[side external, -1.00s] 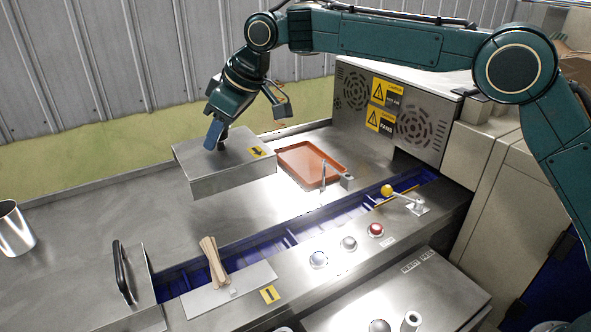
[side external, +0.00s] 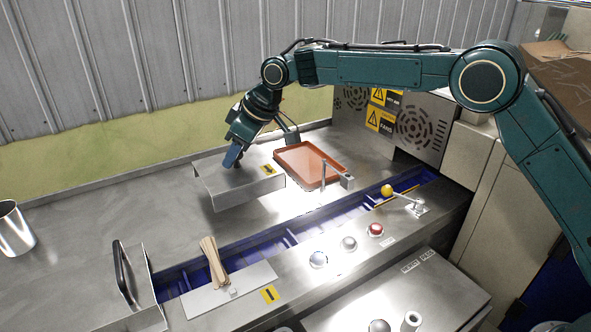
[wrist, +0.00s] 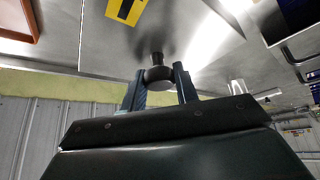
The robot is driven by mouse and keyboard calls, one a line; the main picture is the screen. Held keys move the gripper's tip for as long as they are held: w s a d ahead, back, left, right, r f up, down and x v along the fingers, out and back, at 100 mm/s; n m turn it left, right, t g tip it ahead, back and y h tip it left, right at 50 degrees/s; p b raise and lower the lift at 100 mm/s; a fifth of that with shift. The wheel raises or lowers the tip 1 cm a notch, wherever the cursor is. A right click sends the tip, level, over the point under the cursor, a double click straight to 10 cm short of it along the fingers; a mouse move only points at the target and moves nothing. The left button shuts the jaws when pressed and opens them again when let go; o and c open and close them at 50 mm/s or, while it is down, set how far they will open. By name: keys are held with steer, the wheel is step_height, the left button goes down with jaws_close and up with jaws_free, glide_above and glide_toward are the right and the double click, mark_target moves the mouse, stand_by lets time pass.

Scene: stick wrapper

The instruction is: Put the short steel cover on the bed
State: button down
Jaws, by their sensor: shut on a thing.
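The short steel cover (side external: 240,188) is a box-like steel piece with a yellow arrow label on top, left of the orange tray in the side view. My gripper (side external: 232,160) is above it, shut on its knob. In the wrist view the dark round knob (wrist: 158,76) sits between the two fingers, with the yellow label beyond. I cannot tell whether the cover's lower edge touches the steel table. The bed (side external: 262,238) is the blue channel running diagonally in front of the cover, and the cover is behind it.
An orange tray (side external: 309,184) lies close to the cover's right. A yellow-knobbed lever (side external: 387,190) is at right. A steel cup (side external: 13,228) stands far left.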

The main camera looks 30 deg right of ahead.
mark_target(240, 164)
steer(key=shift+f, duration=2)
steer(key=shift+f, duration=0.1)
steer(key=c, duration=1.1)
jaws_free()
steer(key=shift+f, duration=0.2)
steer(key=shift+o, duration=0.2)
steer(key=shift+s+d+r, duration=0.2)
steer(key=shift+r, duration=0.5)
steer(key=v, duration=1)
steer(key=shift+s+r, duration=0.15)
steer(key=shift+r, duration=0.2)
